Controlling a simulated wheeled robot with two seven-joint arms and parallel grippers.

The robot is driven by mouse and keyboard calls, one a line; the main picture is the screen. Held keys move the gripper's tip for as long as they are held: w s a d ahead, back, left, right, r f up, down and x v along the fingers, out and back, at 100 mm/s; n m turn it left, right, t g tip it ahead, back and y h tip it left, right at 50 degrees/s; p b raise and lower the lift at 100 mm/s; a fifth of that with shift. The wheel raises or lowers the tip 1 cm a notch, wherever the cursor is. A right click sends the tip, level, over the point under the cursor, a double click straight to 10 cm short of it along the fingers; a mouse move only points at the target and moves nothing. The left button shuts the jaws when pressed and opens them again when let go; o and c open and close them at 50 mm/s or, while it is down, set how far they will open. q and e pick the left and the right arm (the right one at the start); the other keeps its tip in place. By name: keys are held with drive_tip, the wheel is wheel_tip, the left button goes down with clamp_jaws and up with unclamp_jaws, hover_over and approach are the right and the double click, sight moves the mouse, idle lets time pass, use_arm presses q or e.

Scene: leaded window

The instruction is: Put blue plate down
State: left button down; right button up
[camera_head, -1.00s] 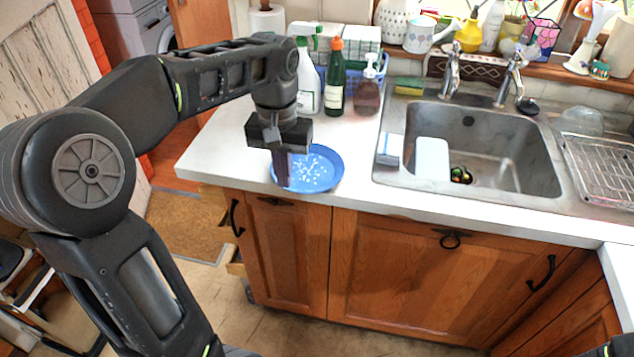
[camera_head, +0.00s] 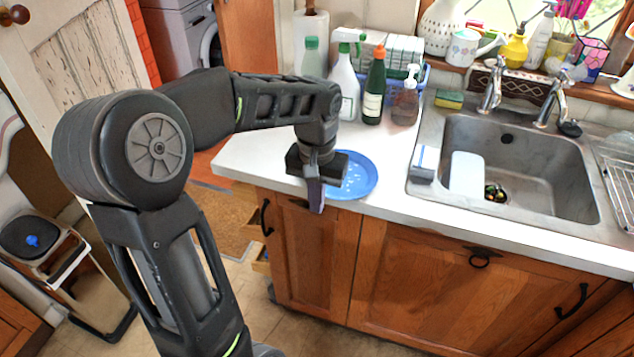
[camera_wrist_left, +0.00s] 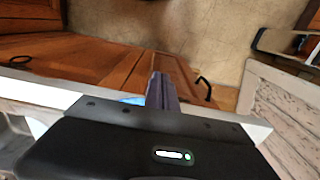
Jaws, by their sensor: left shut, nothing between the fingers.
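The blue plate (camera_head: 360,178) with white specks lies flat on the white worktop, near its front edge and left of the sink. My left gripper (camera_head: 316,205) is shut and empty, pointing down at the plate's left side by the worktop edge. It hides part of the plate in the head view. In the left wrist view the shut fingers (camera_wrist_left: 162,92) stick out past the worktop edge, and a sliver of the blue plate (camera_wrist_left: 133,100) shows beside them. I cannot tell if they touch the plate. My right gripper is not in view.
A steel sink (camera_head: 590,185) with taps is to the right. A green bottle (camera_head: 374,88), a spray bottle (camera_head: 345,85) and a soap pump (camera_head: 405,97) stand behind the plate. Wooden cupboards (camera_head: 400,270) are below. Worktop left of the gripper (camera_head: 255,150) is clear.

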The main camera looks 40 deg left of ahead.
use_arm(q)
drive_tip(key=w+f, duration=0.1)
drive_tip(key=w+a+p, duration=0.1)
drive_tip(key=w+f, duration=0.1)
drive_tip(key=shift+w+a+f+p, duration=0.15)
drive_tip(key=shift+w+f+p, duration=0.15)
drive_tip(key=shift+w+f, duration=0.1)
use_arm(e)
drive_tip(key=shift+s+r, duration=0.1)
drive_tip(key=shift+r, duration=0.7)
